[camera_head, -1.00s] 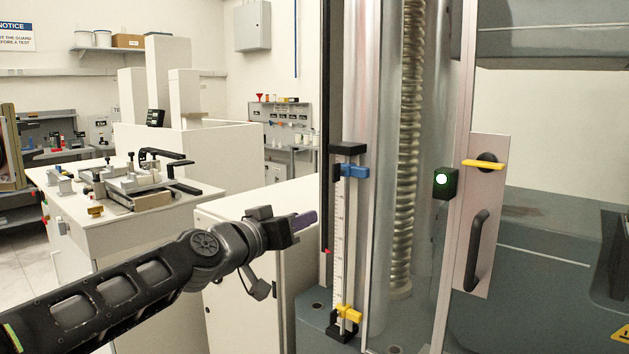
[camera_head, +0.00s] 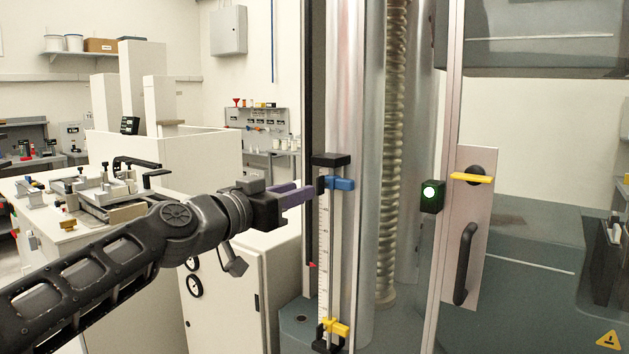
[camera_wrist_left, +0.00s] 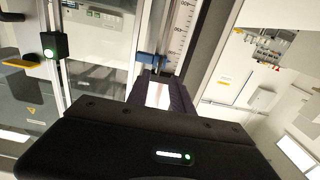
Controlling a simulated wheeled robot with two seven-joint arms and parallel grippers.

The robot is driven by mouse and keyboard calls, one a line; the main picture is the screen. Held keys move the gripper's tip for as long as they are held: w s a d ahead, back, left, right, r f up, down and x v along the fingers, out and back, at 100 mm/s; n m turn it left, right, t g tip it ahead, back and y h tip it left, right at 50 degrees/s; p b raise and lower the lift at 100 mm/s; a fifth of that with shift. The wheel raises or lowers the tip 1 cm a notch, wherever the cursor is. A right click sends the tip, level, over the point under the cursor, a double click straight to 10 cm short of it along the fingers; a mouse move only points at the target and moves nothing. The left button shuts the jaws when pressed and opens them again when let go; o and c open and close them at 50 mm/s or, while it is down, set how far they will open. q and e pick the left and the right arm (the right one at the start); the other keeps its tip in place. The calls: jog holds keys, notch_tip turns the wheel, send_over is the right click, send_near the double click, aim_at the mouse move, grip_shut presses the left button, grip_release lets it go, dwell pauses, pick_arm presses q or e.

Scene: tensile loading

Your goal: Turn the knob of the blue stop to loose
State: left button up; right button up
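The blue stop (camera_head: 338,183) sits near the top of the upright scale rail (camera_head: 324,245), just below the black end block. Its blue knob sticks out to the right in the head view. My left gripper (camera_head: 302,193) has purple fingers pointing at the rail, just left of the blue stop. In the left wrist view, the fingers (camera_wrist_left: 160,92) are apart with an empty gap. The blue stop (camera_wrist_left: 149,59) is just beyond the fingertips there, and I see no clear contact. My right gripper is in neither view.
A yellow stop (camera_head: 335,328) is low on the same rail. To the right are a box with a lit green button (camera_head: 431,196), a yellow latch handle (camera_head: 472,178) and a dark door handle (camera_head: 466,262). A bench with fixtures (camera_head: 110,200) stands at the left.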

aim_at(317, 185)
pick_arm(q)
jog(key=p+x, duration=0.1)
jog(key=x, duration=0.1)
jog(key=p+x, duration=0.2)
jog(key=x, duration=0.1)
jog(key=shift+d+r+p, duration=0.15)
jog(key=shift+r+p, duration=0.1)
jog(key=shift+p, duration=0.05)
jog(key=shift+w+d+f, duration=0.15)
jog(key=shift+w+d, duration=0.15)
jog(key=shift+w, duration=0.2)
jog(key=shift+f, duration=0.1)
grip_shut()
